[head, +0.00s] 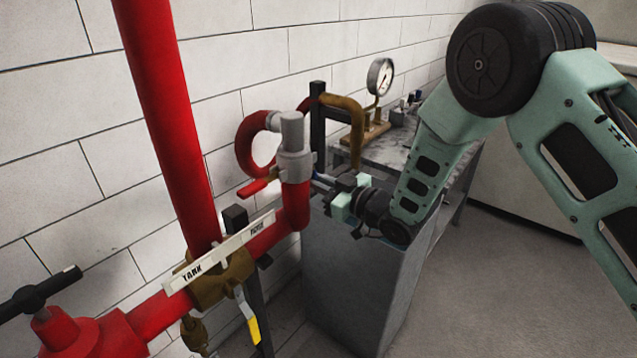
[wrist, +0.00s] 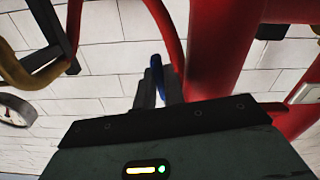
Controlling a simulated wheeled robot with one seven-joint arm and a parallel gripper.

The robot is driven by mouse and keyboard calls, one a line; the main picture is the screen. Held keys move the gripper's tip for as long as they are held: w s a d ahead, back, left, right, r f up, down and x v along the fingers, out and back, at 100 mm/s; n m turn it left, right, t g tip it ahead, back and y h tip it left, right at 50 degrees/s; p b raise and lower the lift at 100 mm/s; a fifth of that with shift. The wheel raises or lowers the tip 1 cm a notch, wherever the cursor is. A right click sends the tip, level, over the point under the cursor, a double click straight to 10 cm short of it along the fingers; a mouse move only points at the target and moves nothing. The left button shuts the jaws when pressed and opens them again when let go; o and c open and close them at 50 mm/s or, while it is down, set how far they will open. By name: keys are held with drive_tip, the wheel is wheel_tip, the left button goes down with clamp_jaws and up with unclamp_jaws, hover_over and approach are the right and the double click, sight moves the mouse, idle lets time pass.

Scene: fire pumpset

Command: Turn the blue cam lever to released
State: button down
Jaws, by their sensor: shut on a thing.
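The blue cam lever (wrist: 156,67) shows in the wrist view as a narrow blue bar between the fingertips of my gripper (wrist: 158,88). My gripper is shut on it, and the fingers hide its lower part. In the head view my gripper (head: 322,182) reaches left to the grey coupling (head: 293,150) on the red pipe. The lever is too small and too covered there to tell its angle.
A red handle (head: 257,187) sticks out left of the coupling. A brown pipe and a pressure gauge (head: 380,77) stand behind my gripper. A grey box-like stand (head: 345,270) is below it. A thick red pipe (head: 165,120) rises at left, near the tiled wall.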

drive_tip(key=shift+d, duration=0.1)
drive_tip(key=w+d+r+n+b, duration=0.3)
drive_tip(key=r+n+b, duration=0.3)
drive_tip(key=n+b, duration=1)
drive_tip(key=shift+w+r+b, duration=0.25)
drive_tip(key=shift+w+b, duration=0.35)
drive_tip(key=shift+b, duration=3)
drive_tip(key=shift+d, duration=0.1)
drive_tip(key=shift+r, duration=0.1)
drive_tip(key=c, duration=1.8)
unclamp_jaws()
drive_tip(key=shift+o, duration=0.2)
drive_tip(key=b+v, duration=0.1)
drive_tip(key=v, duration=1.6)
drive_tip(key=shift+d+b, duration=0.2)
drive_tip(key=shift+b, duration=0.15)
